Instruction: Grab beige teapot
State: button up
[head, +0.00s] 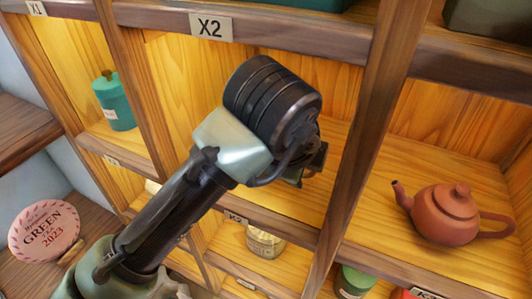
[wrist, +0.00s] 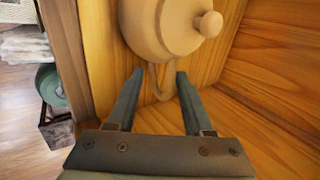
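The beige teapot (wrist: 170,25) stands in a wooden shelf compartment at the top of the wrist view, with its knobbed lid facing right and its top cut off by the frame. Its thin curved handle (wrist: 160,92) points toward me. My gripper (wrist: 160,75) is open, with one finger on each side of the handle; I cannot tell whether either finger touches it. In the head view my arm covers the middle compartment under the X2 label (head: 210,27), and the beige teapot is hidden there.
A reddish-brown teapot (head: 447,214) stands in the compartment to the right, behind a wooden divider (head: 362,130). A teal jar (head: 114,101) is in the compartment to the left. A light tin (head: 265,242) sits below. Compartment walls are close around my gripper.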

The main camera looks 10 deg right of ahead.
grip_shut()
jog(key=shift+r, duration=0.1)
dwell(1.1)
